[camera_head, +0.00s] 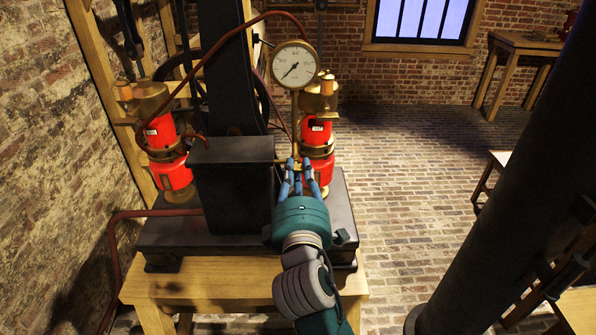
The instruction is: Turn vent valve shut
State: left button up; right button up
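My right gripper (298,163) reaches in from the bottom, its blue fingers pointing away from me at the foot of the brass gauge stem (295,115). A small brass fitting (281,161), which may be the vent valve, shows just left of the fingertips. The fingers hide most of this spot, so I cannot tell whether they touch or grip it. A round white pressure gauge (294,65) tops the stem. Red jars with brass tops stand at left (163,137) and right (317,136) of a dark box (232,185). My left gripper is not in view.
The apparatus stands on a dark base plate (170,232) on a wooden stand (205,282). A reddish hose (219,43) arches over the left side. A thick dark column crosses the right. Brick floor (400,190) is open between. A wooden table (524,43) stands far right.

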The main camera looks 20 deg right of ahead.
jog(key=shift+o, duration=0.9)
